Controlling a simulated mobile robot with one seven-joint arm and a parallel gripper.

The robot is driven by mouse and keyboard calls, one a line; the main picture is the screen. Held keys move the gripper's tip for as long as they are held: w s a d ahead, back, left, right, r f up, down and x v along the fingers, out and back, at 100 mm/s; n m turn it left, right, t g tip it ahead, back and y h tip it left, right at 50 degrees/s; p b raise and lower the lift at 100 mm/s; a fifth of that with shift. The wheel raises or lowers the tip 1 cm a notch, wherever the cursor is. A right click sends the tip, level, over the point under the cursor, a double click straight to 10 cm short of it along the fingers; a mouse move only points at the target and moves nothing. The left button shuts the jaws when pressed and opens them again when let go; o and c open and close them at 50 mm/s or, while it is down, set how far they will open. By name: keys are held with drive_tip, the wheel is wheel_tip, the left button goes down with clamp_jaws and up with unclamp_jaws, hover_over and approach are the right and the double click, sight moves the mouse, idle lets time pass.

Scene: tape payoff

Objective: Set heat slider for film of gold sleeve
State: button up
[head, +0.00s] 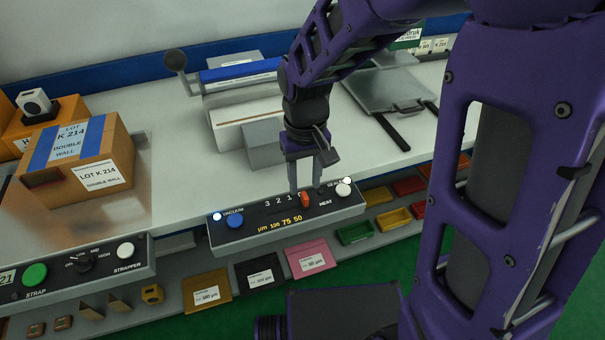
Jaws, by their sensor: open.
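The control panel (262,239) on the bench's front edge carries an orange-red heat slider (305,201) at the right end of a scale reading 3, 2, 1 and a part-hidden last mark. Below it is printed "µm" with three values, the last two 75 and 50. My gripper (306,187) points down at the slider, open, its fingertips at or just above the knob; contact cannot be told. The gold sleeve (205,280) lies on the lower shelf at left, its white label in µm too small to read surely. A black sleeve (258,287) and pink sleeve (309,252) lie beside it.
A blue button (235,221) and white knob (343,189) flank the slider. The strapper panel (85,267) and cardboard box (83,155) are at left. A sealer with a blue bar (240,71) stands behind. Coloured bins (355,232) sit below right.

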sight(304, 195)
drive_tip(key=shift+f+b, duration=0.95)
drive_tip(key=shift+f, duration=0.75)
clamp_jaws()
